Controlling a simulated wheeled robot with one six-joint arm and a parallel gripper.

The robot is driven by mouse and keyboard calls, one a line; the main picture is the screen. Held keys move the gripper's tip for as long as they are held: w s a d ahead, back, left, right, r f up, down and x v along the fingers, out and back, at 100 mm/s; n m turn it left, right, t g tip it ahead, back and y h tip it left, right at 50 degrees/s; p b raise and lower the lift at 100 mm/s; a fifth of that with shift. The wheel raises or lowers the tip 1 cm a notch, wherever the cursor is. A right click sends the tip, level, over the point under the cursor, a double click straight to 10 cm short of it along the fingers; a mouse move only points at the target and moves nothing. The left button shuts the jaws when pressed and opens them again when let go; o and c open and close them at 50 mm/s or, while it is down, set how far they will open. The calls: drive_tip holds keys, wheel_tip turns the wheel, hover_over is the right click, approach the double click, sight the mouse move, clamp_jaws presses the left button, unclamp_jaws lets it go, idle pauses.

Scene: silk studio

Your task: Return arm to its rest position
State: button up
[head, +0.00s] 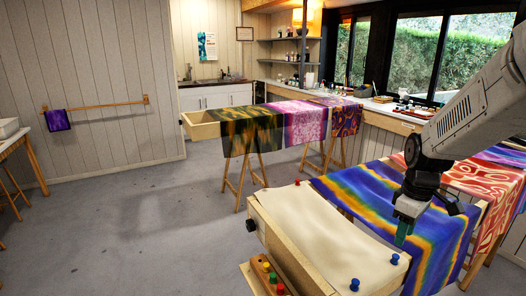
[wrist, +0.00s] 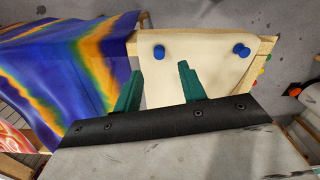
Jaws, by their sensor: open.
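My gripper (head: 401,238) is at the right of the head view, pointing down beside the near right corner of a cream cloth (head: 318,232) stretched on a wooden frame. In the wrist view my gripper (wrist: 160,72) shows two green fingers spread apart with nothing between them. It is above the edge between the cream cloth (wrist: 205,62) and a blue, orange and purple silk (wrist: 75,55). My arm reaches in from the right edge of the head view. Its exact height over the cloth is hard to tell.
Blue pins (head: 354,285) stand on the frame's corners. A wooden block with coloured pegs (head: 268,272) is at the frame's near left side. A red patterned silk (head: 470,180) hangs to the right. Trestles with silks (head: 250,130) stand behind. The grey floor (head: 130,225) at left is open.

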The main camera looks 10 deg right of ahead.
drive_tip(key=s+a+r+m, duration=0.3)
drive_tip(key=s+a+r, duration=0.2)
drive_tip(key=s+a, duration=0.2)
drive_tip(key=s+a+r+m+t, duration=0.1)
drive_tip(key=s+a+r+m, duration=0.2)
drive_tip(key=s, duration=0.9)
drive_tip(key=a+r, duration=0.2)
drive_tip(key=a, duration=0.2)
drive_tip(key=shift+s+a+r, duration=0.2)
drive_tip(key=shift+a+r, duration=0.05)
drive_tip(key=shift+r, duration=0.05)
